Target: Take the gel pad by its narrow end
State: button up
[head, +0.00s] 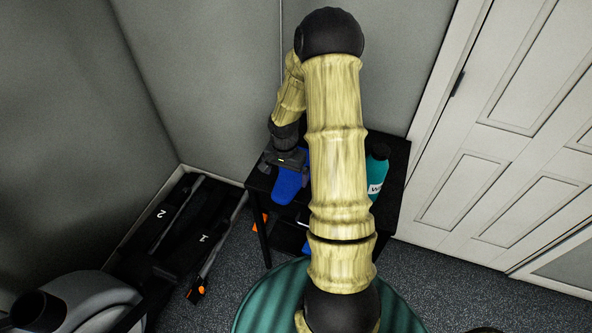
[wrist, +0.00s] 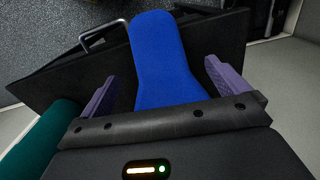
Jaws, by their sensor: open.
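The blue gel pad (head: 287,187) lies on the black table (head: 393,188) in the head view. In the wrist view the pad (wrist: 158,55) runs from between my fingers outward, with a rounded far end and a wider part near my gripper. My gripper (wrist: 160,85) is open, with one purple finger on each side of the pad and a gap on both sides. The pad's near end is hidden behind the gripper body. In the head view my gripper (head: 284,162) is over the pad's back end, and my arm hides the middle of the table.
A teal bottle (head: 377,170) stands on the table, right of my arm; a teal shape (wrist: 38,140) shows at lower left in the wrist view. A metal handle (wrist: 97,34) is beside the pad. Grey walls (head: 215,80) close in behind, and a white door (head: 490,150) is right.

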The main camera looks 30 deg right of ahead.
aim_at(287, 184)
jog(key=shift+f, duration=0.1)
jog(key=shift+d+f+p, duration=0.1)
jog(key=shift+f+p, duration=0.4)
jog(key=shift+f, duration=2)
jog(key=c, duration=0.7)
jog(key=shift+r, duration=0.15)
jog(key=shift+c, duration=0.2)
notch_tip(287, 184, up, 10)
jog(key=shift+b, duration=0.35)
